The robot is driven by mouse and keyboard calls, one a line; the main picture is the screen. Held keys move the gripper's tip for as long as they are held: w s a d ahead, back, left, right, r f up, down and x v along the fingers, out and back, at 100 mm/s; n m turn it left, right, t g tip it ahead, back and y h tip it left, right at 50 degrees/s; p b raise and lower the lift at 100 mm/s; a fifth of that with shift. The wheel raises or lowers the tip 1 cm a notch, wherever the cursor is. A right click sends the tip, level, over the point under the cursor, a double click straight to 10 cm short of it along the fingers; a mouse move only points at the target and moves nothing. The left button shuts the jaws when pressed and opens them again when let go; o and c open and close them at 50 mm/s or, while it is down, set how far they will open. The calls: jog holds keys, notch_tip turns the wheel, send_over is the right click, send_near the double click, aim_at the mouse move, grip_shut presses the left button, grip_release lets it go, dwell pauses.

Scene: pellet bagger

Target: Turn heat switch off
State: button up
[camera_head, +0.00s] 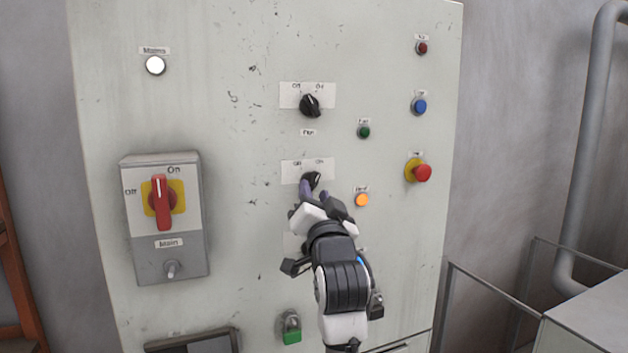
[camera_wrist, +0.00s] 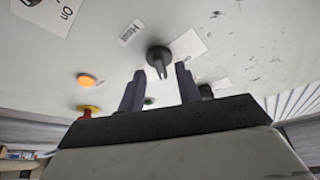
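The heat switch (camera_head: 313,177) is a black rotary knob on the cabinet front, under a white Off/On label plate (camera_head: 293,171). Its pointer appears to lean to the upper right, toward On. The orange lamp (camera_head: 361,200) beside it glows. My gripper (camera_head: 308,187) is at the knob and covers part of it. In the wrist view, the knob (camera_wrist: 158,55) stands just ahead of my gripper (camera_wrist: 160,75), roughly between the two fingertips. The fingers are apart with nothing held. I cannot tell whether a finger touches the knob.
A similar black knob (camera_head: 311,106) is above, with a green button (camera_head: 363,132) at its right. A red emergency button (camera_head: 422,172) is further right. The red main switch (camera_head: 162,202) is at left. My arm hides the panel below the heat switch.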

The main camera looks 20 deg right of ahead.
jog(key=shift+x, duration=1)
grip_shut()
